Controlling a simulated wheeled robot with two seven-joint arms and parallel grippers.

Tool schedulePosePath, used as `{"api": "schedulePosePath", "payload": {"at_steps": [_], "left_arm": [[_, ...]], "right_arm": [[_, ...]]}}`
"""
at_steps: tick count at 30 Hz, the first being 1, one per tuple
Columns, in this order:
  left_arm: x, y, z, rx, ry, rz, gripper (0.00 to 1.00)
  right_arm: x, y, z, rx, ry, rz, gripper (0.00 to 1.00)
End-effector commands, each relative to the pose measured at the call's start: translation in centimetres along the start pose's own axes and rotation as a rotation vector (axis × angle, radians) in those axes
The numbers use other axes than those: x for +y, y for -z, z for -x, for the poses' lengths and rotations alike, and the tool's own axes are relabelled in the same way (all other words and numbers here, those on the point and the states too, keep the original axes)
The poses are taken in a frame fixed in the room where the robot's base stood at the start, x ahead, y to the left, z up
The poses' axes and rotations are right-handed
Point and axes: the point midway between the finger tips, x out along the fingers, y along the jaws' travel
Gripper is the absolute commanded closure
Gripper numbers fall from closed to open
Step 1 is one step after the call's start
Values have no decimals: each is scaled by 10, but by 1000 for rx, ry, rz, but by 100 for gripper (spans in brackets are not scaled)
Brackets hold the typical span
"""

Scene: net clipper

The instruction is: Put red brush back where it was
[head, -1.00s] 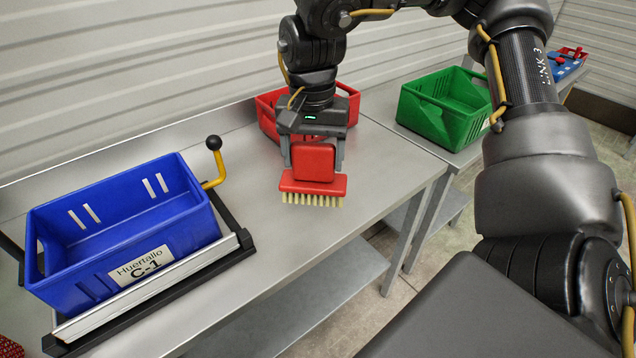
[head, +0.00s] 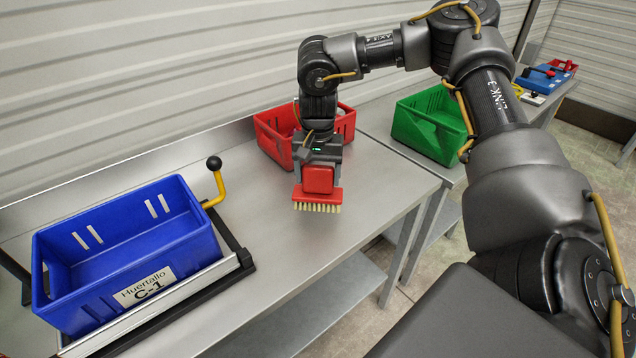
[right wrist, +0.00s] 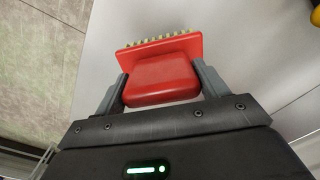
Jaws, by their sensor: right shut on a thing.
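The red brush (head: 318,194) has a red block handle, a flat red base and pale bristles pointing down. My right gripper (head: 318,178) is shut on the brush's handle. The brush is close to the metal table (head: 270,235), in front of the red bin; I cannot tell whether the bristles touch the table. In the right wrist view the brush (right wrist: 160,75) sits between the two grey fingers (right wrist: 160,88), bristles facing away from the palm. My left gripper is not in view.
A red bin (head: 270,142) stands behind the gripper. A blue bin (head: 100,290) labelled C-1 sits in a frame with a yellow lever (head: 216,190) at left. A green bin (head: 415,138) stands on a farther table at right. The table's front edge is near the brush.

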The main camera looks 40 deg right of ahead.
Motion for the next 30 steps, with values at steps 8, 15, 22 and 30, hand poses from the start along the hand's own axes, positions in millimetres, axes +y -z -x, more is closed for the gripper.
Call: {"api": "schedulePosePath", "payload": {"at_steps": [8,15,22,30], "left_arm": [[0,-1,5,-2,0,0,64],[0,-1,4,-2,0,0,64],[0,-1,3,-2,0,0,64],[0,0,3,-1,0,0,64]], "right_arm": [[1,3,-33,0,0,-1,52],[0,3,-34,1,0,-1,52],[1,3,-37,1,-1,-1,14],[1,3,-37,1,-1,-1,6]]}}
